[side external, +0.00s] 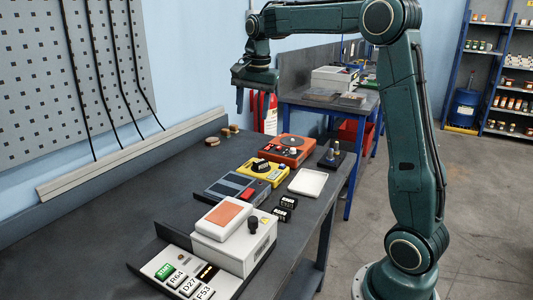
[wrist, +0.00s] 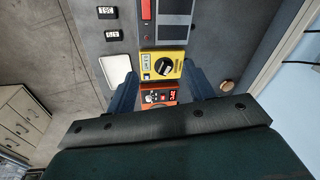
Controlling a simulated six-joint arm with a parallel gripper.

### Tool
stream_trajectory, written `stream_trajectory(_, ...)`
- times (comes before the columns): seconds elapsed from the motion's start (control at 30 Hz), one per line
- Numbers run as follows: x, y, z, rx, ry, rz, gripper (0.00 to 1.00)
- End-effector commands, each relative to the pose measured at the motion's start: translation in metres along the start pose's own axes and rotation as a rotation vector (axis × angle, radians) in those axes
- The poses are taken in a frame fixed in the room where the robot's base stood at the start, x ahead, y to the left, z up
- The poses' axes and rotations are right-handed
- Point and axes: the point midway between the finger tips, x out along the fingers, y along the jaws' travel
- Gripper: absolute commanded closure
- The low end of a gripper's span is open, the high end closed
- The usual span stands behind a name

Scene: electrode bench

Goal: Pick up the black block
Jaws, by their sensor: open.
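Two small black blocks with white markings lie close together on the dark bench. One black block (side external: 288,202) is nearer the white tray, and the other black block (side external: 281,214) is just in front of it. They show at the upper left of the wrist view as a farther block (wrist: 107,13) and a nearer block (wrist: 113,34). The markings are too small to read surely. My gripper (side external: 255,103) is open and empty, pointing down high above the far part of the bench. In the wrist view, its blue fingers (wrist: 160,72) are spread apart, with both blocks outside them to the left.
A white tray (side external: 308,182) lies beside the blocks. A yellow device (side external: 264,172), an orange device (side external: 286,150) and a grey device (side external: 237,188) stand nearby. A white box (side external: 236,240) and a panel of labelled blocks (side external: 160,262) are in front. The bench's left side is clear.

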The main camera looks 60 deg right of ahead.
Motion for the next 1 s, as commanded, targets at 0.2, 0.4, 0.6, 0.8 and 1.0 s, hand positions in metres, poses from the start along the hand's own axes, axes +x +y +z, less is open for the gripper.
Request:
stream_trajectory(0.2, 0.035, -0.013, -0.051, 0.217, -0.023, 0.054, 0.47)
stream_trajectory(0.4, 0.07, -0.016, -0.094, 0.411, -0.039, 0.101, 0.47)
stream_trajectory(0.6, 0.101, -0.012, -0.127, 0.571, -0.048, 0.14, 0.47)
stream_trajectory(0.8, 0.115, -0.009, -0.141, 0.645, -0.051, 0.158, 0.47)
stream_trajectory(1.0, 0.117, -0.009, -0.143, 0.653, -0.051, 0.159, 0.47)
